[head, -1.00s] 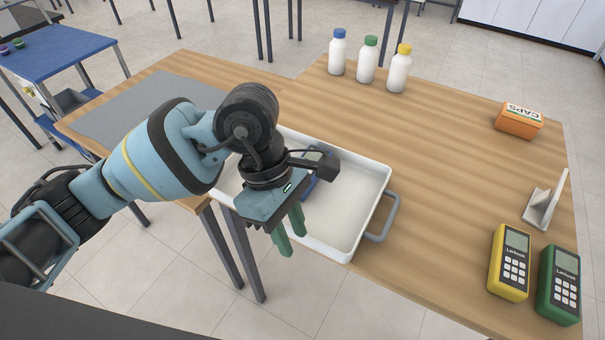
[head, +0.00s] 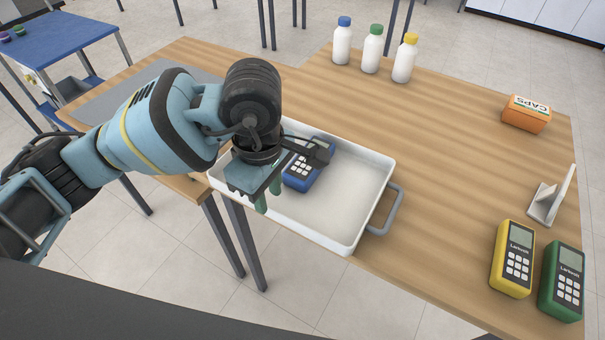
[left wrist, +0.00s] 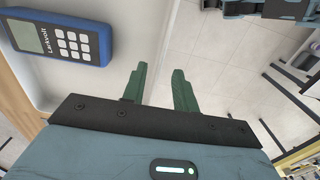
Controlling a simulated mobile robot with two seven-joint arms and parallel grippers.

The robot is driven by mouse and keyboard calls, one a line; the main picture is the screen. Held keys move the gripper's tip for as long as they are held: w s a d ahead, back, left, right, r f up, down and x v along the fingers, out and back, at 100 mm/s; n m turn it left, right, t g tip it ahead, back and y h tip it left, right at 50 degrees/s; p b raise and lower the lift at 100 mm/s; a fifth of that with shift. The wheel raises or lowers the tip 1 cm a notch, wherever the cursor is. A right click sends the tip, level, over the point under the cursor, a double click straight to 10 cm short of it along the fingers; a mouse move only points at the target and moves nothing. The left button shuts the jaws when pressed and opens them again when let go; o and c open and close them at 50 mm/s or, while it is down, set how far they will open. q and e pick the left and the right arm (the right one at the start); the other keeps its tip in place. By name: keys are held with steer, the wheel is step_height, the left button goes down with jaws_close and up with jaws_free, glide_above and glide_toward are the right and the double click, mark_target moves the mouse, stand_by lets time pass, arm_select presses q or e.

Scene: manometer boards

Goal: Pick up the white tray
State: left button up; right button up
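The white tray (head: 345,215) sits at the front edge of the wooden table, with a grey handle (head: 392,210) on its right end. A blue meter (head: 305,175) lies inside it, toward the left; it also shows in the left wrist view (left wrist: 62,38). My left gripper (head: 268,197) is over the tray's front left part, pointing down, and hides the left end. In the left wrist view my left gripper (left wrist: 158,88) is open and empty, its fingers on either side of the line of the tray's wall (left wrist: 166,35). I cannot tell how far down they reach. My right gripper is out of view.
Yellow (head: 513,260) and green (head: 562,282) meters and a grey stand (head: 550,200) are at the right. An orange caps box (head: 526,113) and three white bottles (head: 372,52) stand farther back. A grey mat (head: 150,103) lies left. The table between tray and box is clear.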

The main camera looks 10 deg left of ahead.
mark_target(270, 209)
arm_select(q)
steer(key=shift+s+d+f, duration=0.1)
steer(key=shift+f, duration=2.2)
jaws_close()
